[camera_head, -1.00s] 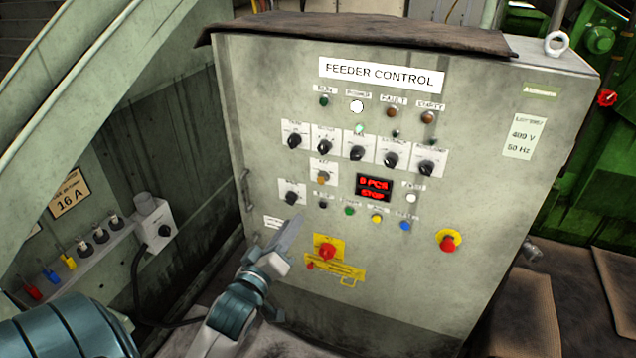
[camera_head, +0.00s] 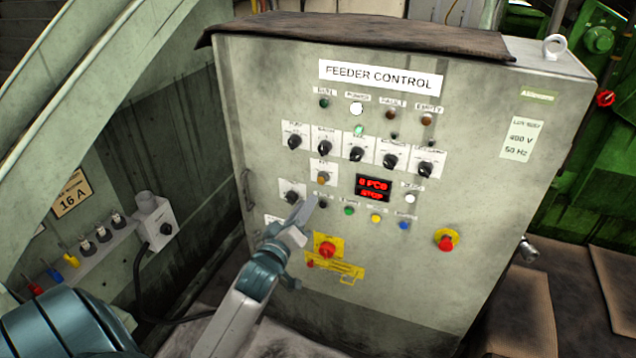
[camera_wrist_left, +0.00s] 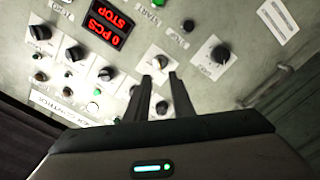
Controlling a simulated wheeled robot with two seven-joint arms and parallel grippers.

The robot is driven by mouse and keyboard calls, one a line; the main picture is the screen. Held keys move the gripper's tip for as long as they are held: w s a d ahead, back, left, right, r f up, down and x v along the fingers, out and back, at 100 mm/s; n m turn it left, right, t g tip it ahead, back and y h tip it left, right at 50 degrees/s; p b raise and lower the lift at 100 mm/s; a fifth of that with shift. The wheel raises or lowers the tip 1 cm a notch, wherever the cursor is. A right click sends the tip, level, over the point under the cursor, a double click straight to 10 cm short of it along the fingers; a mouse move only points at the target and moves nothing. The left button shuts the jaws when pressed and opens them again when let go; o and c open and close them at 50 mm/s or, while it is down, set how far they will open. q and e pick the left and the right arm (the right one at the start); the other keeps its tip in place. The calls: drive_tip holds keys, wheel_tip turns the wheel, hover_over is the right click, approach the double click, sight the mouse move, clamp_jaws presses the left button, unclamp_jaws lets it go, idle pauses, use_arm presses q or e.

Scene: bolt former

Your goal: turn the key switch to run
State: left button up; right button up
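The key switch (camera_head: 323,178) is a small brass-coloured piece on a white plate, left of the red display on the feeder control cabinet. In the left wrist view the key switch (camera_wrist_left: 160,63) lies just beyond the fingertips, roughly in line with the gap. My left gripper (camera_head: 312,202) is in front of the panel, just below the key switch in the head view. In the wrist view its two dark fingers (camera_wrist_left: 159,77) are apart with nothing held between them. I cannot tell the switch's position marks. My right gripper is out of view.
A black selector knob (camera_head: 292,197) sits left of my fingers. The display (camera_head: 374,188) shows a piece count and STOP. A row of black knobs (camera_head: 357,153) is above.

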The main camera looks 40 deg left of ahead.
sight(321, 180)
use_arm(q)
drive_tip(key=p+x, duration=0.2)
drive_tip(key=x, duration=0.7)
drive_tip(key=shift+w, duration=0.2)
clamp_jaws()
